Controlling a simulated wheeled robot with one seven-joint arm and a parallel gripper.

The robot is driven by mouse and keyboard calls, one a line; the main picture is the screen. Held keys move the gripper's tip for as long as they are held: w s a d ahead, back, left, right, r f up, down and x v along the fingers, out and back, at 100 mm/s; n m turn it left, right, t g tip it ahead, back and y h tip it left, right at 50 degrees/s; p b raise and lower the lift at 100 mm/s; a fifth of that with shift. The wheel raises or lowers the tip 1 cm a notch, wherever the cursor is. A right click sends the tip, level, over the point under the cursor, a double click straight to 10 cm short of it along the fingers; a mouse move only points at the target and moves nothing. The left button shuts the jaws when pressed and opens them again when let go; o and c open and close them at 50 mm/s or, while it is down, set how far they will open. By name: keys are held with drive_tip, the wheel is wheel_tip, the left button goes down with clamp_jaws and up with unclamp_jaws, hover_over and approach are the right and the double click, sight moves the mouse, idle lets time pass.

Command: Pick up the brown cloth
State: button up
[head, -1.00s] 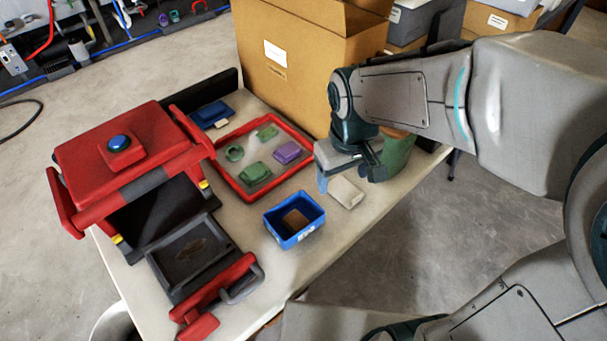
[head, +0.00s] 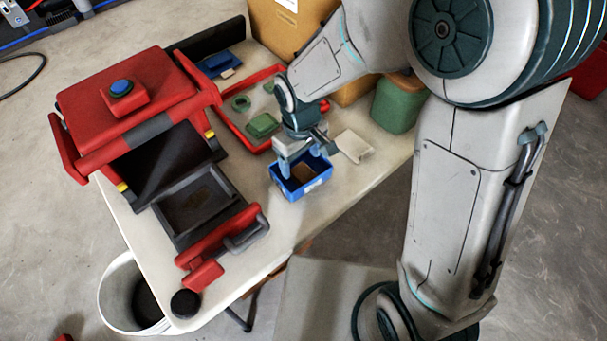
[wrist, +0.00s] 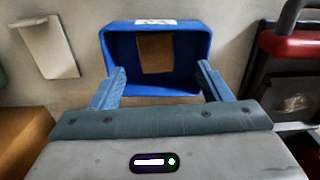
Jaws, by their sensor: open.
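The brown cloth (wrist: 155,54) lies inside the small blue bin (wrist: 113,67). In the head view the cloth (head: 304,173) shows as a brown patch in the blue bin (head: 298,190) near the table's right edge. My gripper (head: 299,169) is above the bin, pointing down. In the wrist view my gripper (wrist: 160,82) is open, with its two fingers apart and nothing between them. The cloth appears beyond the fingertips, between their lines. The fingers hide part of the bin's near side.
A pale block or cloth (head: 354,145) lies beside the bin. A green container (head: 398,103) stands behind it. A red press-like machine (head: 130,105) and a red-rimmed tray (head: 228,124) stand to the left. A white bucket (head: 117,299) is on the floor.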

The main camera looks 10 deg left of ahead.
sight(305, 174)
drive_tip(key=shift+d+f, duration=0.25)
drive_tip(key=shift+f, duration=1.15)
drive_tip(key=shift+d+f, duration=0.2)
drive_tip(key=shift+f, duration=1.15)
drive_tip(key=shift+c, duration=0.3)
drive_tip(key=c, duration=1)
